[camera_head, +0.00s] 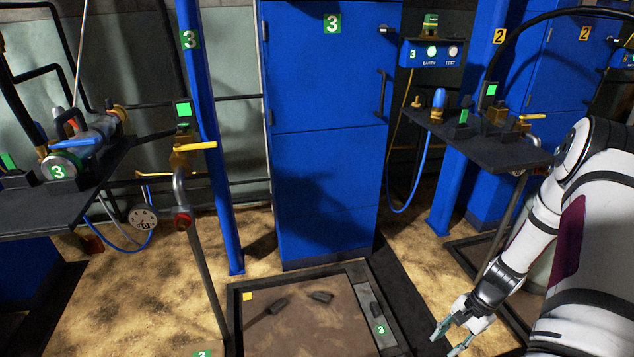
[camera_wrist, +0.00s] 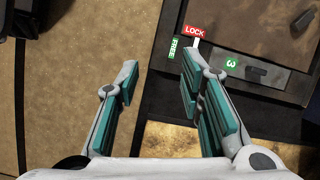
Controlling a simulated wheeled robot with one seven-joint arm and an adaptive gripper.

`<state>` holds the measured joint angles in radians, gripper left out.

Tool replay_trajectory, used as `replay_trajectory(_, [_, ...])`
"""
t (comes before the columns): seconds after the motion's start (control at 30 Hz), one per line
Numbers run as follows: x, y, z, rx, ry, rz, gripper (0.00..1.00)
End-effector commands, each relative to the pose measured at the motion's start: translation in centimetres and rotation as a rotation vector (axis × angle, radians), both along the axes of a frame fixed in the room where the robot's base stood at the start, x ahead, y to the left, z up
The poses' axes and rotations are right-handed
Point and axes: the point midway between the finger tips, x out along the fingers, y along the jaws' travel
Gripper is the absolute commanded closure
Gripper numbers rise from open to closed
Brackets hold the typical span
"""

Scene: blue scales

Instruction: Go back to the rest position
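My gripper (camera_head: 458,338) hangs low at the lower right of the head view, at the end of my white arm. It points down, to the right of the floor platform marked 3. In the wrist view my gripper (camera_wrist: 158,88) has its two teal-padded fingers spread apart. Nothing is between them. The floor and the dark platform edge show beyond the fingertips.
A dark-framed platform (camera_head: 238,310) lies on the floor with small dark pieces on it. LOCK (camera_wrist: 194,31) and FREE (camera_wrist: 173,47) labels are near the fingers. A blue cabinet (camera_head: 325,170) stands behind. Shelves stand left (camera_head: 95,175) and right (camera_head: 490,152).

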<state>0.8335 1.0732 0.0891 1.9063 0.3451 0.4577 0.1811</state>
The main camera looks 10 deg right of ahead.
Motion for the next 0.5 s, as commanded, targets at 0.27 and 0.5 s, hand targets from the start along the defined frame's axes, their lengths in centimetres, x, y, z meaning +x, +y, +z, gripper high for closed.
replay_trajectory(0.27, [3.4,3.2,12.9,-0.047,-0.064,0.241,0.65])
replay_trajectory(0.5, [3.4,7.9,23.2,-0.085,-0.106,0.448,0.65])
